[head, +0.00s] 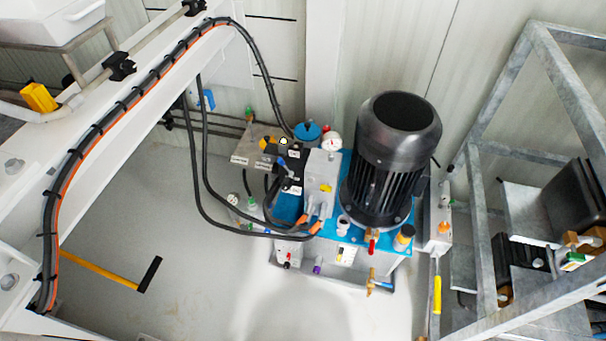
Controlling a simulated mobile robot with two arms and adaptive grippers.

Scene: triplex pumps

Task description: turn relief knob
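A hydraulic power unit with a blue top (348,243) stands against the back wall in the head view. A large black motor (390,160) rises from it. Small fittings on the unit include a red-handled valve (373,241), a purple knob (317,268) and a brass tap (379,283). I cannot tell which of these small parts is the relief knob. Neither of my grippers shows in this view.
A white beam (118,120) with black and orange cables crosses the left side. Black hoses (200,190) loop to the unit. A galvanized frame (486,215) stands at the right. Pale floor (190,310) is clear in front.

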